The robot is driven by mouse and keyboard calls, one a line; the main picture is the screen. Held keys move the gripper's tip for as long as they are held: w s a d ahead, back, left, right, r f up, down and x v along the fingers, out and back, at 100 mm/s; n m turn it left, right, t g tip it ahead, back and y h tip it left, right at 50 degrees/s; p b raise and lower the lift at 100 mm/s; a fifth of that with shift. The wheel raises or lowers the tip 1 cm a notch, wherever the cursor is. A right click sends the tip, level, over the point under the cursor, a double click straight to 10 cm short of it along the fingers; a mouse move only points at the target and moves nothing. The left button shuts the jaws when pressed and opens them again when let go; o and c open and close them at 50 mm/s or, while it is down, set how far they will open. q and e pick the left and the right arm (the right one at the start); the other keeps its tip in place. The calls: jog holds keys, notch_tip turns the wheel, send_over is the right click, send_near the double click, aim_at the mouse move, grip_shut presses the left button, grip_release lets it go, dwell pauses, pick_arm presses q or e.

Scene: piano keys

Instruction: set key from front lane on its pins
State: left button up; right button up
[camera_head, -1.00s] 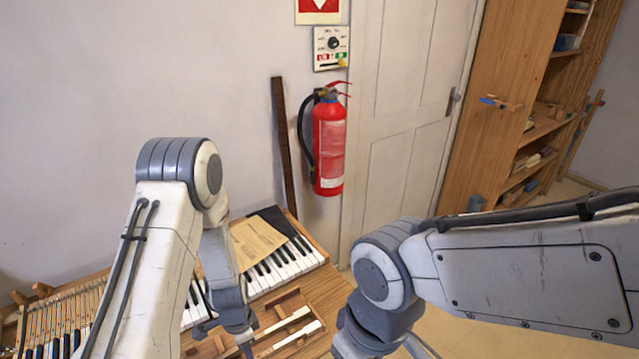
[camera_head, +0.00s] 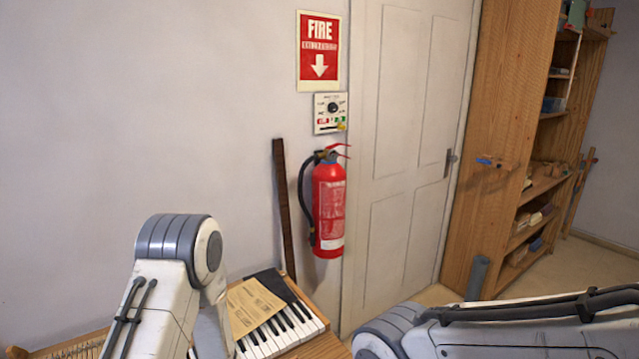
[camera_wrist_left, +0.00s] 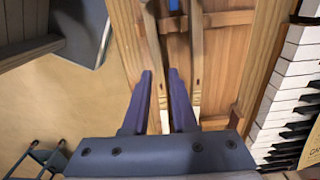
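In the left wrist view a long wooden key (camera_wrist_left: 154,45) with a white end lies in a wooden tray (camera_wrist_left: 229,60). A second wooden key (camera_wrist_left: 196,50) lies to its right, about parallel. My left gripper (camera_wrist_left: 160,75) is open, its two dark fingers on either side of the first key. I cannot tell whether they touch it. The piano keyboard (camera_wrist_left: 284,85) with white and black keys runs down the right edge of this view. It also shows low in the head view (camera_head: 285,330). The pins are not visible. My right gripper is out of view.
A brown paper sheet (camera_head: 253,306) lies over part of the keyboard. A fire extinguisher (camera_head: 328,205) hangs on the wall behind, left of a door (camera_head: 405,150). A wooden shelf unit (camera_head: 510,130) stands at right. Open floor (camera_wrist_left: 60,100) shows left of the tray.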

pick_arm(q)
jog(key=shift+f+b, duration=0.7)
jog(key=shift+f, duration=0.05)
jog(key=shift+c, duration=0.3)
grip_shut()
dwell(1.2)
